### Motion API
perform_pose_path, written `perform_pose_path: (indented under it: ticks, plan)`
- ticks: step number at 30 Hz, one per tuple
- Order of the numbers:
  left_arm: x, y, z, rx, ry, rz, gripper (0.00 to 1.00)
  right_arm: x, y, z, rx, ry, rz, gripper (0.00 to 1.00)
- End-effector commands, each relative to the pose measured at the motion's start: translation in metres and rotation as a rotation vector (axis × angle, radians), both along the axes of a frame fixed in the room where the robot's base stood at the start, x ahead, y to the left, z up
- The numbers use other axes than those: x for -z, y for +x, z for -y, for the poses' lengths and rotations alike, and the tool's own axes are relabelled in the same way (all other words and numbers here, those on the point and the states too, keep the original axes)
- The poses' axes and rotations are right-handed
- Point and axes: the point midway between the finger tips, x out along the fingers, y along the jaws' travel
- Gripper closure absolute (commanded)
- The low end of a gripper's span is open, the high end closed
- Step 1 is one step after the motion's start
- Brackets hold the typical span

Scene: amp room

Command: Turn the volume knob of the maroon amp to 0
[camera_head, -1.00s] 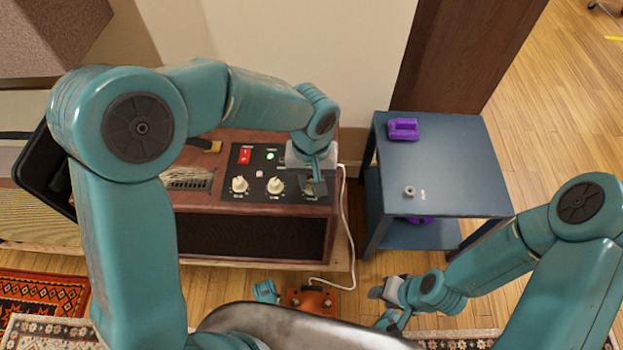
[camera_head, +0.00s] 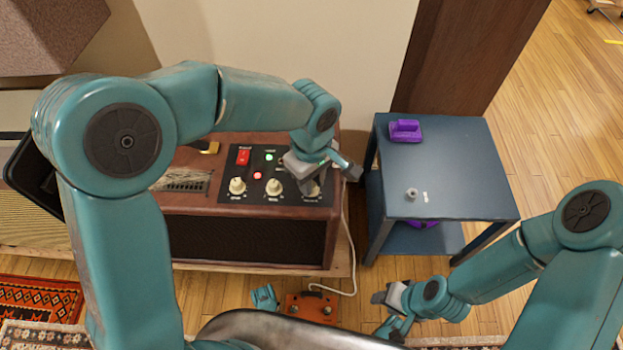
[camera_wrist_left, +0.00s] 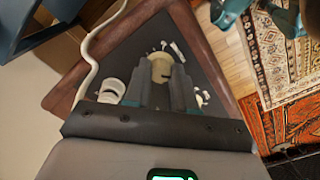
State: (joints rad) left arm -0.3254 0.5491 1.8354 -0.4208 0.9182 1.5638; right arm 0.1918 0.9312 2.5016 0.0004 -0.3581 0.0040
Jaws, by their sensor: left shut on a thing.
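The maroon amp (camera_head: 250,205) stands below the wall, with its black control panel (camera_head: 257,196) facing up. Cream knobs sit in a row along the panel's front: a left knob (camera_head: 237,186), a middle knob (camera_head: 274,187) and a right knob (camera_head: 313,188), the last partly hidden by my left gripper (camera_head: 319,184). In the left wrist view the fingers of this gripper (camera_wrist_left: 161,80) are shut on the right knob (camera_wrist_left: 160,66), one on each side. The knob labels are too small to read. My right gripper (camera_head: 381,312) is open and empty, low and away from the amp.
A red switch (camera_head: 243,157) and small lights are on the panel. A white cable (camera_head: 350,250) runs down the amp's right side to an orange pedal (camera_head: 312,307) on the floor. A blue side table (camera_head: 450,175) with a purple object (camera_head: 405,130) stands to the right.

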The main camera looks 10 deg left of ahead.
Motion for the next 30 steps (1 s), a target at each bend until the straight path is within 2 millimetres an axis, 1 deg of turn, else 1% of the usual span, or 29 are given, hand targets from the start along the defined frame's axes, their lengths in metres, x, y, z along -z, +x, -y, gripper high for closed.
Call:
perform_pose_path:
  ticks: [7, 19, 20, 21, 22, 30]
  plan:
    - [-0.0013, 0.001, -0.0002, -0.044, 0.0, 0.004, 1.0, 0.001, 0.0003, 0.0004, 0.001, 0.0, 0.001, 0.57]
    - [-0.0014, 0.001, -0.0002, -0.049, -0.001, 0.004, 1.0, 0.0009, 0.0002, 0.0003, 0.001, 0.0, 0.001, 0.57]
    - [-0.0014, 0.0011, -0.0003, -0.049, -0.001, 0.004, 0.69, 0.0009, 0.0002, 0.0003, 0.001, 0.0, 0.001, 0.57]
    - [-0.0014, 0.001, -0.0002, -0.049, 0.0, 0.004, 0.56, 0.0009, 0.0002, 0.0003, 0.001, 0.0, 0.001, 0.57]
    - [-0.0013, 0.001, -0.0003, -0.049, 0.0, 0.004, 0.5, 0.0009, 0.0002, 0.0003, 0.001, 0.0, 0.001, 0.57]
    - [-0.0011, 0.0005, -0.0002, -0.048, 0.0, 0.001, 0.5, 0.0008, 0.0002, 0.0002, 0.0, 0.0, 0.0, 0.57]
